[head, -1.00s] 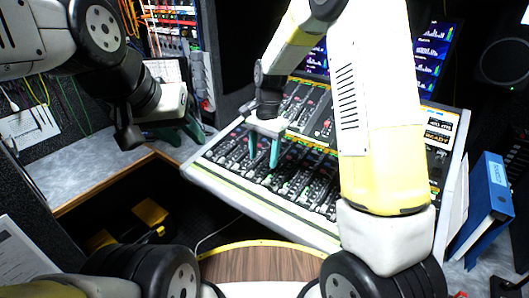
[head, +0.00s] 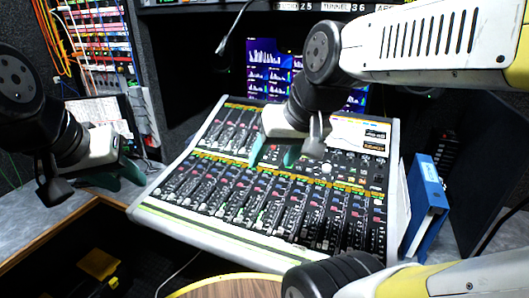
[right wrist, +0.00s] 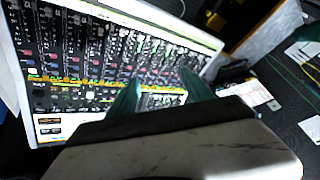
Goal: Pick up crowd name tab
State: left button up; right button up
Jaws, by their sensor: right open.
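The mixing console (head: 150,212) stands in front of me. My right gripper (head: 275,156) is open and empty above the middle of the console, left of these labels. In the right wrist view its teal fingers (right wrist: 160,92) point at the console face. My left gripper (head: 127,181) is over the grey side desk, its fingers apart and empty.
A blue binder (head: 427,205) stands just right of the console. A monitor (head: 266,65) is behind it, and a patch rack (head: 95,40) is at the back left. The grey desk (head: 40,225) has a wooden edge. My right forearm crosses the upper right.

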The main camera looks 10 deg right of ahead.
aim_at(273, 240)
jog(key=k+l, duration=0.65)
jog(key=l, duration=0.2)
